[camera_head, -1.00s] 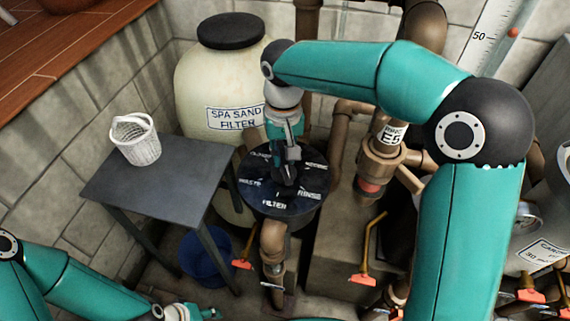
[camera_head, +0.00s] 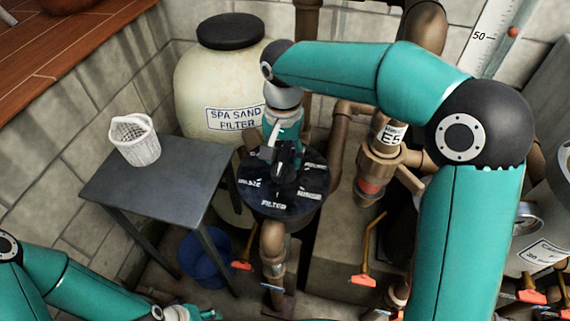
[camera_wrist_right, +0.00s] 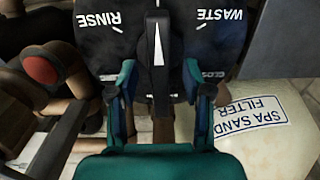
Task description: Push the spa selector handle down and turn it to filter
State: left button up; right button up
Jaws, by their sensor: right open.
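The spa selector valve is a round black dial (camera_head: 262,207) with white labels, in front of the spa sand filter tank (camera_head: 215,85). FILTER is on its near side in the head view. My right gripper (camera_head: 286,168) is over the dial and hides much of the handle there. In the right wrist view, the black handle (camera_wrist_right: 158,50) with a white stripe lies between the open fingers (camera_wrist_right: 160,88), its far end between RINSE and WASTE. I cannot tell whether the fingers touch it. My left gripper (camera_head: 205,314) is partly visible at the bottom edge; its jaw opening is unclear.
A dark table (camera_head: 165,180) with a white basket (camera_head: 134,140) stands left of the dial. A blue bucket (camera_head: 205,258) is below it. Brown pipes (camera_head: 272,245) and orange-handled valves (camera_head: 362,280) crowd the near and right sides.

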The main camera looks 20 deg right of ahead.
notch_tip(320, 180, up, 7)
jog(key=p, duration=0.6)
jog(key=shift+r, duration=0.15)
dwell(0.4)
